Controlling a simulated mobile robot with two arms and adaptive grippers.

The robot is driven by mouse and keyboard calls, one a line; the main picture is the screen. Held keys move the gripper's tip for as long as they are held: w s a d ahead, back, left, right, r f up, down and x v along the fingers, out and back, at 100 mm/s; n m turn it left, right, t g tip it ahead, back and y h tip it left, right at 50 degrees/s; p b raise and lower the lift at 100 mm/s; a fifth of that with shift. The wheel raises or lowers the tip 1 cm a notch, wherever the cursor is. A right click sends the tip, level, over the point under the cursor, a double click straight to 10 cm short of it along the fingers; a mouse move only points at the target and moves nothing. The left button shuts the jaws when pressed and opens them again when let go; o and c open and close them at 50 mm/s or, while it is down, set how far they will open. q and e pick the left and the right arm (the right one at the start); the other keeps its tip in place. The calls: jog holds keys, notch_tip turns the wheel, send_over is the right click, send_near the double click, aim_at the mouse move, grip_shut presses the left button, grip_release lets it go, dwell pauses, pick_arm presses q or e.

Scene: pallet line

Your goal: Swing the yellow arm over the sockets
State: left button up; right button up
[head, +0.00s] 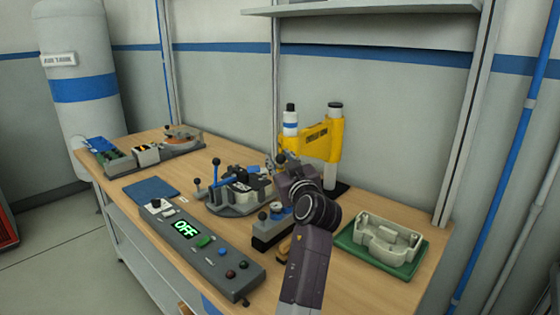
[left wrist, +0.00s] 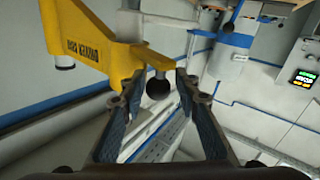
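The yellow arm (head: 322,140) reaches out from a post at the back of the bench; its lettered side also shows in the left wrist view (left wrist: 82,38). A black ball knob (left wrist: 158,88) hangs under its free end. My left gripper (head: 281,163) is at that end; in the left wrist view its fingers (left wrist: 160,78) are open on either side of the knob, with gaps visible. A grey fixture (head: 232,207) with a blue-handled clamp stands left of the gripper. I cannot make out the sockets. My right gripper is not in view.
A control box (head: 205,250) reading OFF lies along the front edge. A green tray (head: 350,249) with a pale housing (head: 385,238) is at the right. A blue mat (head: 151,190) and more fixtures (head: 140,155) are at the left. A shelf (head: 365,8) hangs above.

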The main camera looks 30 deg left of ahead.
pick_arm(q)
jog(key=shift+o, duration=0.5)
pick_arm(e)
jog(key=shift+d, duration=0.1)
pick_arm(q)
notch_tip(320, 180, up, 10)
jog(key=shift+d, duration=0.1)
dwell(0.6)
